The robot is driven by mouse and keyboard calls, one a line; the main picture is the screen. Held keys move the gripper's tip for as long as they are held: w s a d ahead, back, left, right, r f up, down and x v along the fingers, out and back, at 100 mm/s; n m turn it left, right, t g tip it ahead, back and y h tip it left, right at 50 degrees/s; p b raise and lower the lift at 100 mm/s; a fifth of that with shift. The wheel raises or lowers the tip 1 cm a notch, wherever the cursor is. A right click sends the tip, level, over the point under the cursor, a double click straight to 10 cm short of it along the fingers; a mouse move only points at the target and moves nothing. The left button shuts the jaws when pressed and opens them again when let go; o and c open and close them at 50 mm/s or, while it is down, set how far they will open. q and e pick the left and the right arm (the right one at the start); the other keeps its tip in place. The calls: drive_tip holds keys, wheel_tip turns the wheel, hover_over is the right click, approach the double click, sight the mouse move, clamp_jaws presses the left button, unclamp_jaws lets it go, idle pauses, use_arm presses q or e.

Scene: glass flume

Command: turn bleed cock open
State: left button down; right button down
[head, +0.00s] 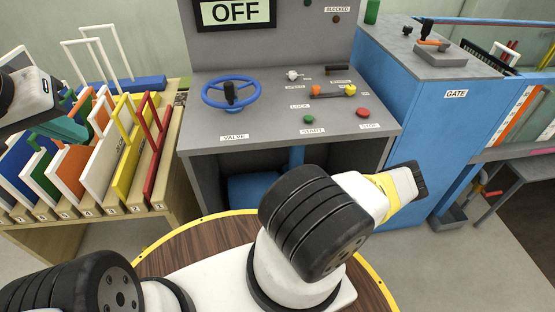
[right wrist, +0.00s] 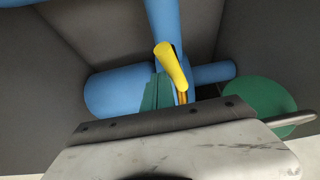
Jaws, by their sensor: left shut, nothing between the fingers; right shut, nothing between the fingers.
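The bleed cock shows in the right wrist view as a yellow lever (right wrist: 172,65) on a brass-coloured stem, in front of blue pipework (right wrist: 118,92). The lever points up and slightly left, close to the line of the upright pipe. My right gripper (right wrist: 158,88) is shut and empty, its green fingers just left of the lever's lower part. I cannot tell whether they touch it. The lower stem is partly hidden by the gripper body. In the head view the cock and right gripper are hidden. My left gripper (head: 66,130) is shut and empty over the rack at the left.
The grey console (head: 255,140) carries a blue valve wheel (head: 231,92), buttons and an OFF display (head: 236,11). Dark walls enclose the pipework under it. A green disc (right wrist: 262,100) lies right of the cock. The rack (head: 165,175) holds coloured panels. A blue gate cabinet (head: 405,120) stands right.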

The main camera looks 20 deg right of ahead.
drive_tip(key=shift+s+d+r+m+t+y, duration=0.1)
drive_tip(key=shift+d+r+m+t+y, duration=0.1)
drive_tip(key=shift+d+m+y, duration=0.25)
drive_tip(key=shift+s+d+r+m+t+y, duration=0.1)
drive_tip(key=shift+d+r+m+y, duration=0.1)
drive_tip(key=shift+d+m+y, duration=0.25)
